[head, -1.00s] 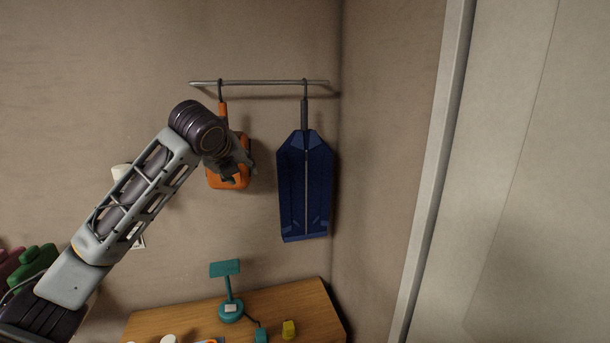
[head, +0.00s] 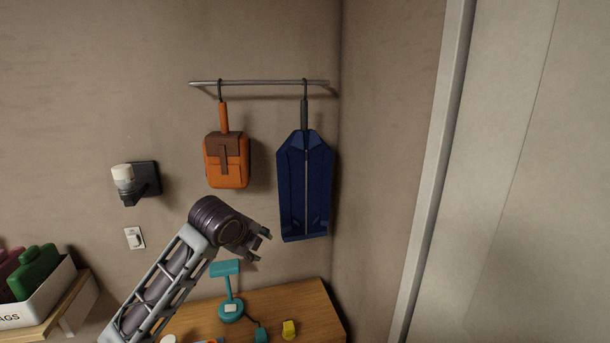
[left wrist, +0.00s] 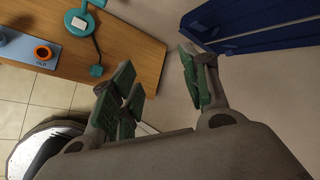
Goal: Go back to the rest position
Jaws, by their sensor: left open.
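My left gripper (head: 262,246) is in the head view, in front of the wall, below the orange bag and just above the teal lamp. It is open and empty; in the left wrist view its green-padded fingers (left wrist: 160,85) stand apart with nothing between them. The orange bag (head: 227,160) hangs from the metal rail (head: 260,83) on the wall, clear of the gripper. The dark blue garment bag (head: 304,185) hangs to its right on the same rail, and its lower part also shows in the left wrist view (left wrist: 255,22). My right gripper is in neither view.
A wooden table (head: 290,300) below holds a teal lamp (head: 227,290) and a yellow block (head: 289,329). A wall dispenser (head: 135,182) and a switch (head: 134,238) are at left. A white bin (head: 45,300) with coloured bags sits on a shelf. A door frame (head: 432,170) stands at right.

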